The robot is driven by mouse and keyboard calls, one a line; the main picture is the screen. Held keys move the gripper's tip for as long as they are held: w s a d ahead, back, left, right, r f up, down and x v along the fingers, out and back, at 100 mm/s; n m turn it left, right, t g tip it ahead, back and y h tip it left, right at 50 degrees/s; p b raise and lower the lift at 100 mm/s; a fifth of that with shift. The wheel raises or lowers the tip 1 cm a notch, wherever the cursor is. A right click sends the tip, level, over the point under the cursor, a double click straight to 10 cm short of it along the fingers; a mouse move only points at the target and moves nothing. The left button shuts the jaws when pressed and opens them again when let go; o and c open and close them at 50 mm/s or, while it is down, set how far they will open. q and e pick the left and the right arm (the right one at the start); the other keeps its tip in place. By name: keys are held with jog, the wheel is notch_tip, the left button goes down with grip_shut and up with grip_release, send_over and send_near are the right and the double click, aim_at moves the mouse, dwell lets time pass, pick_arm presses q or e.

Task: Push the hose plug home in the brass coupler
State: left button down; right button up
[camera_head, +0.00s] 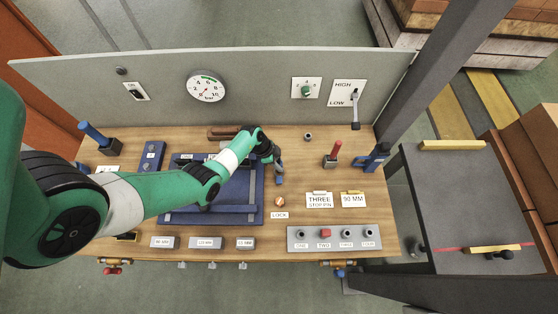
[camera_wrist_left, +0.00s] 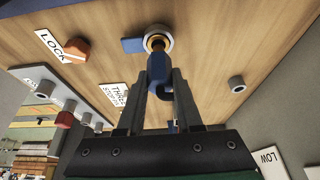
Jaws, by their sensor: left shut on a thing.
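My left gripper (camera_head: 274,166) is over the middle of the bench. In the left wrist view my left gripper (camera_wrist_left: 158,92) is shut on the blue hose plug (camera_wrist_left: 158,72), one finger on each side. The plug also shows as a small blue shape below the gripper in the head view (camera_head: 279,180). The brass coupler (camera_wrist_left: 158,35), a pale ring with a brass inside and a blue tab at its left, lies straight beyond the plug. The plug's narrow end overlaps the coupler's mouth; how deep it sits I cannot tell. My right gripper is not in view.
A LOCK label (camera_head: 279,215) and orange knob (camera_head: 280,201) are close by. A blue tray (camera_head: 256,212) lies under my left arm. A red-handled part (camera_head: 333,153) and a row of sockets (camera_head: 334,238) are to the right. The grey back panel (camera_head: 240,78) stands behind.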

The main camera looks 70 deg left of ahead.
aim_at(282, 164)
pick_arm(q)
jog(key=shift+f+b, duration=1)
jog(key=shift+f, duration=0.45)
jog(key=shift+c, duration=0.5)
grip_release()
notch_tip(282, 164, up, 6)
jog(key=p, duration=0.7)
jog(key=shift+r, duration=0.15)
jog(key=shift+d, duration=0.1)
